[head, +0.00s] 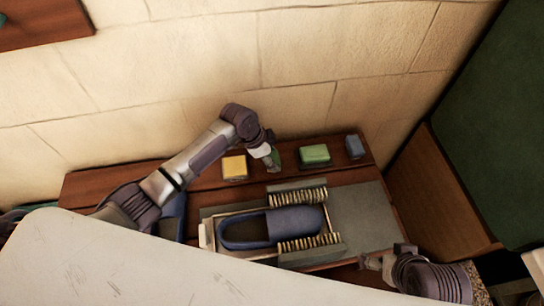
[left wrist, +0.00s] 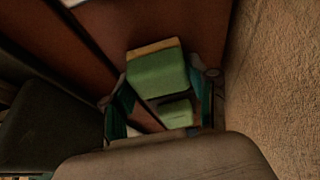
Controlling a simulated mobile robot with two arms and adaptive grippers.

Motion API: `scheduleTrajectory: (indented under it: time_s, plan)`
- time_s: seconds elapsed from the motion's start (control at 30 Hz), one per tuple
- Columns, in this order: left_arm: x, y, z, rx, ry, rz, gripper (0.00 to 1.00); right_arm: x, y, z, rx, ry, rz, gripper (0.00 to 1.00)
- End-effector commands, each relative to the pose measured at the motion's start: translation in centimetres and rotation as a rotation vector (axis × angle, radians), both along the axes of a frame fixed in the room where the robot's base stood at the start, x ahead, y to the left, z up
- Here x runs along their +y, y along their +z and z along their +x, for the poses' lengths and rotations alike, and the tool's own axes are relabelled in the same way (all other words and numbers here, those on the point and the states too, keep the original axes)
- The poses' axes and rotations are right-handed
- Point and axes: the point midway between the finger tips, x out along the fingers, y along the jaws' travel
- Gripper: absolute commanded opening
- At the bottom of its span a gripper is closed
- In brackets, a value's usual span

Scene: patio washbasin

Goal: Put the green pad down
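My left gripper (head: 268,154) hangs just above the wooden shelf, between a yellow pad (head: 234,167) and a second green pad (head: 314,154). It is shut on a green pad (head: 275,158), seen nearly edge-on. In the left wrist view the held green pad (left wrist: 157,74) sits between the fingertips, with a tan strip along its far edge; I cannot tell whether the strip is part of it. The other green pad (left wrist: 176,113) shows below it, smaller. My right gripper (head: 371,263) is low on the right, and its fingers are unclear.
A blue pad (head: 354,146) is at the shelf's right end. A blue slipper (head: 262,228) lies between brushes (head: 297,194) on a grey mat (head: 365,215). The stone wall (head: 300,60) rises behind the wooden shelf (head: 287,150). A pale surface (head: 120,270) covers the foreground.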

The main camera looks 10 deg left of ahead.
Motion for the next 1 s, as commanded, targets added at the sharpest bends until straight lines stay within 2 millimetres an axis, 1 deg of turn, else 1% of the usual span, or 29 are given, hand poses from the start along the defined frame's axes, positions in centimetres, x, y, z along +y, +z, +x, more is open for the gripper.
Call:
scheduleTrajectory:
  time_s: [0.03,0.1,0.4,0.5,0.57,0.7,0.83,1.0]
  plan:
    - [0.0,0.0,0.0,0.000,0.000,0.000,0.70,0.0,0.0,0.0,0.000,0.000,0.000,1.00]
    - [0.0,0.0,0.0,0.000,0.000,0.000,0.81,0.0,0.0,0.0,0.001,0.000,0.000,1.00]
    - [0.0,0.1,0.0,0.000,0.000,0.000,0.81,0.0,0.0,0.0,0.002,0.000,0.000,1.00]
    - [0.0,0.5,0.0,0.000,0.000,0.000,0.81,-0.1,0.1,-0.2,0.013,0.000,-0.002,1.00]
    - [0.3,1.3,-0.1,-0.002,0.001,0.000,0.81,-0.1,0.3,-0.6,0.030,-0.001,-0.006,1.00]
    - [1.3,3.9,-0.5,-0.003,-0.001,0.001,0.81,-0.7,0.7,-2.6,0.125,-0.009,-0.024,1.00]
    - [2.3,6.6,-0.9,-0.003,-0.001,0.001,0.81,-0.7,1.8,-2.4,0.115,-0.009,-0.022,1.00]
    - [3.5,9.5,-1.5,-0.001,-0.001,0.001,0.81,-0.5,-0.7,-1.6,0.130,-0.008,-0.023,1.00]
